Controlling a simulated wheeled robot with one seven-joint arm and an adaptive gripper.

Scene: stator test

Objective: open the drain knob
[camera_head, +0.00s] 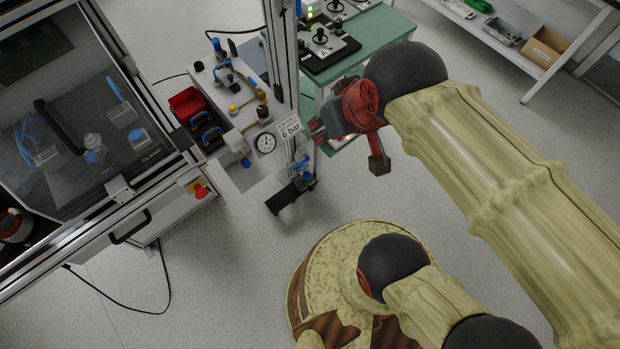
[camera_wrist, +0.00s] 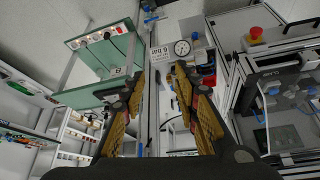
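My gripper (camera_head: 318,131) is at the right of the upright aluminium post, in the air near the sign reading 6 bar (camera_head: 289,128). In the wrist view my gripper (camera_wrist: 158,76) has its two brown-padded fingers spread apart with nothing between them. The pressure gauge (camera_head: 266,143) is left of the post; it also shows in the wrist view (camera_wrist: 182,48), beyond the fingertips. A blue fitting (camera_head: 301,163) is low on the post, above a dark bracket (camera_head: 287,197). I cannot tell which part is the drain knob; it is small or hidden.
A panel with blue and yellow handles (camera_head: 238,88) and a red bin (camera_head: 187,105) is left of the post. A glazed cabinet (camera_head: 75,140) has a red emergency button (camera_head: 201,192). A green table (camera_head: 372,40) stands behind. Floor (camera_head: 220,265) in front is mostly clear.

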